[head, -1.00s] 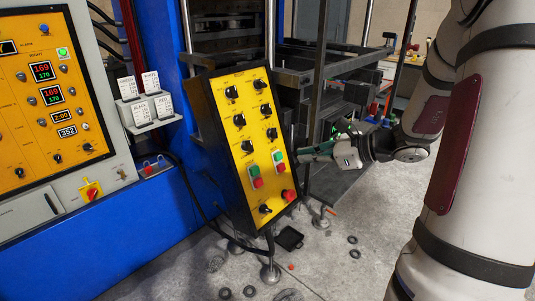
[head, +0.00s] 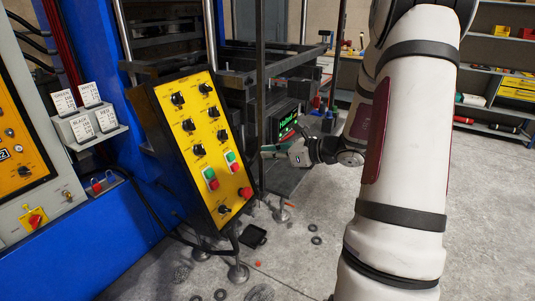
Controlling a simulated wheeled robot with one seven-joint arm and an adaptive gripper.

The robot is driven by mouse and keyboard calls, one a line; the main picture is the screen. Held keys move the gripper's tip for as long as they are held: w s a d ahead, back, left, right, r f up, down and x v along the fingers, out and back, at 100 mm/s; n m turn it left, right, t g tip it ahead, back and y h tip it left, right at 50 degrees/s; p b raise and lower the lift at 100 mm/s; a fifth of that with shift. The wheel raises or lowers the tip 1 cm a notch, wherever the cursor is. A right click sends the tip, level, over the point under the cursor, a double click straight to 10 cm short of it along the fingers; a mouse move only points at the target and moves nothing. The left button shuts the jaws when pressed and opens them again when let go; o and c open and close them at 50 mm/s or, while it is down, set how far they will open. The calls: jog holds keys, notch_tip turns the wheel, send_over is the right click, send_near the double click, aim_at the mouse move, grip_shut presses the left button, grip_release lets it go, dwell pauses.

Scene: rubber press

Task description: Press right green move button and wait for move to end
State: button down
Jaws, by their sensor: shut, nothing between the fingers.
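The yellow control panel (head: 205,145) stands tilted in the middle, with black knobs and two green-over-red button pairs. The right green button (head: 230,156) is the upper one of the right pair, above a red button (head: 235,167). The left green button (head: 208,173) is lower and to the left. My gripper (head: 264,152) is shut and empty. Its fingertips point left toward the panel, just right of its edge at about the height of the right green button. It looks apart from the button; depth is hard to judge. No finger covers the button.
A red mushroom button (head: 245,192) and a knob sit low on the panel. The blue press frame (head: 90,215) is at left. Several rings lie on the floor (head: 300,270); shelves stand far right.

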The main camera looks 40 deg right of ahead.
aim_at(233, 155)
jog(key=p+x, duration=0.1)
jog(key=x, duration=1)
jog(key=shift+w+f, duration=0.1)
jog(key=shift+w+a, duration=0.1)
